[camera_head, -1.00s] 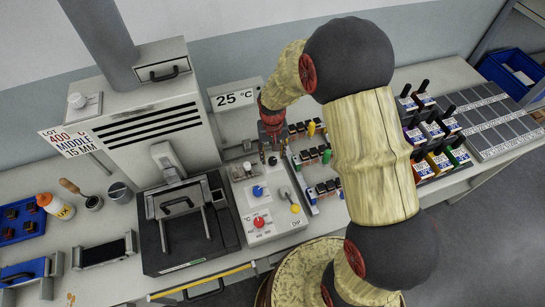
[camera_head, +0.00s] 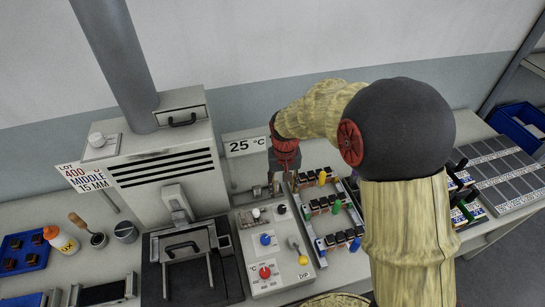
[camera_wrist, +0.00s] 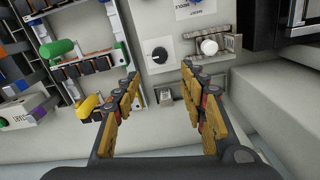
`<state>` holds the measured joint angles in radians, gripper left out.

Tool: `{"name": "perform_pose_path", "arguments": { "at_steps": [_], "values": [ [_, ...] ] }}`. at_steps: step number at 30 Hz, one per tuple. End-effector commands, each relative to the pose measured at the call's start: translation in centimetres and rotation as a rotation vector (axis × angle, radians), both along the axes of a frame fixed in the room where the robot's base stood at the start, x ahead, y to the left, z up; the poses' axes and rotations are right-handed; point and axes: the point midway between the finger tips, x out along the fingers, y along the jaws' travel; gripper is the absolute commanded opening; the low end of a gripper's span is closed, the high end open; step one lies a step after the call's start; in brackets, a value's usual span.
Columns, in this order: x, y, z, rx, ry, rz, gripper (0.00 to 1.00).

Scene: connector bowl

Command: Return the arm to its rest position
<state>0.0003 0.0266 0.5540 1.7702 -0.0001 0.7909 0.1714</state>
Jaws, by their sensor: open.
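My gripper (camera_head: 281,185) hangs at the end of my arm, over the back of the bench between the control panel and the rack of small dark parts. In the wrist view my gripper (camera_wrist: 168,95) has its two yellow-brown fingers spread apart with nothing between them. The control panel (camera_head: 267,252) lies below and in front of it, with its knobs uncovered. My large upper arm covers part of the bench right of the rack.
The rack (camera_head: 322,240) of dark parts stands close right of my gripper. A grey machine (camera_head: 165,165) with a flue stands left. A temperature sign (camera_head: 245,146) is behind. A blue bin (camera_head: 518,125) sits far right.

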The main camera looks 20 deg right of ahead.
Motion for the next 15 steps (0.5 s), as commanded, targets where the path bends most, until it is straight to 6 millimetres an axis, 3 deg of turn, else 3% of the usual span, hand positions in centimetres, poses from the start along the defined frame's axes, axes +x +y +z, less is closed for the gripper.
{"name": "perform_pose_path", "arguments": {
  "at_steps": [7,11,15],
  "values": [
    [-0.3,0.0,-0.1,0.0,0.01,0.023,0.42],
    [-3.2,0.0,-0.9,0.002,0.065,0.054,0.42],
    [-6.8,0.0,1.9,0.003,0.056,0.093,0.42]
  ]
}}
